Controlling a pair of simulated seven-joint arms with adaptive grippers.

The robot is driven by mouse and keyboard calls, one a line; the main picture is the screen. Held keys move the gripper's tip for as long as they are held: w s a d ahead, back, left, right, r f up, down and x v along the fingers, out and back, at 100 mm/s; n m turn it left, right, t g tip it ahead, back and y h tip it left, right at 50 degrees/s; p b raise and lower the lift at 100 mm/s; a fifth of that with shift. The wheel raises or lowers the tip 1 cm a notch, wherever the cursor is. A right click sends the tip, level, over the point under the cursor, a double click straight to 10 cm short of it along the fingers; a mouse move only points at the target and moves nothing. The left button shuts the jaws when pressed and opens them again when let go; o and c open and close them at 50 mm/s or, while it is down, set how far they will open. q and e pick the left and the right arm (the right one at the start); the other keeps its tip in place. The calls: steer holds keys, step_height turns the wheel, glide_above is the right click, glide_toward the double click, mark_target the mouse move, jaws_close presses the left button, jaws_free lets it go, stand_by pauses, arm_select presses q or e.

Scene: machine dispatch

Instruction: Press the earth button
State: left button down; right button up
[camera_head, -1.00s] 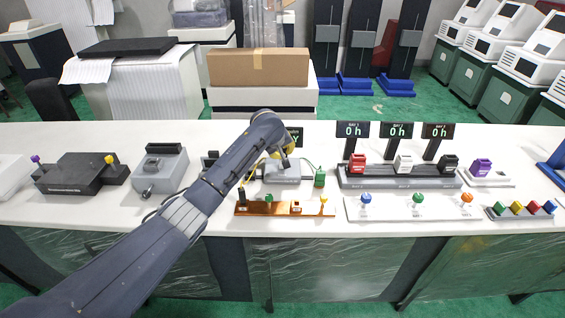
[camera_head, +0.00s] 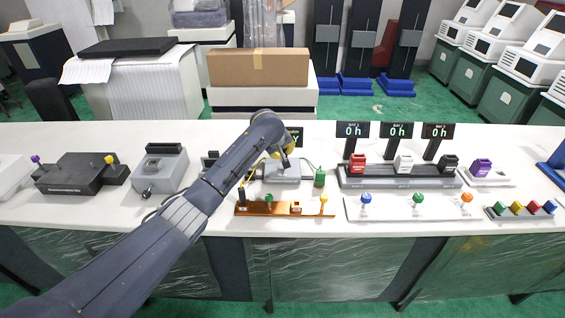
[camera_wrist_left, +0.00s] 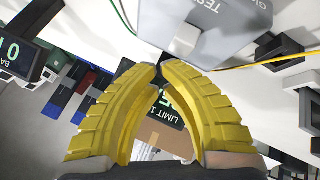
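My left gripper (camera_head: 281,155) has yellow fingers and hangs over the grey tester box (camera_head: 283,172) on the white bench. In the left wrist view the fingertips (camera_wrist_left: 160,70) come together, with nothing clearly held between them. The tester box also shows there (camera_wrist_left: 215,30), just beyond the tips, with part of its lettering visible. In front of it lies a copper-coloured bar (camera_head: 282,209) with a green knob (camera_head: 269,199) and a yellow knob (camera_head: 323,200). I cannot read which control is the earth button. My arm hides part of the bench there. My right gripper is out of view.
A green block (camera_head: 319,179) stands right of the tester, near thin wires. Further right are a rack (camera_head: 400,181) below several displays, and a white panel (camera_head: 390,209) with coloured knobs. Grey (camera_head: 160,172) and black (camera_head: 80,177) devices stand left. A limit display (camera_wrist_left: 165,108) is near the fingers.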

arm_select(q)
steer(key=shift+f, duration=0.2)
steer(key=shift+f, duration=0.25)
steer(key=shift+f, duration=0.6)
stand_by(1.3)
steer(key=shift+r, duration=1.05)
steer(key=shift+r, duration=2.5)
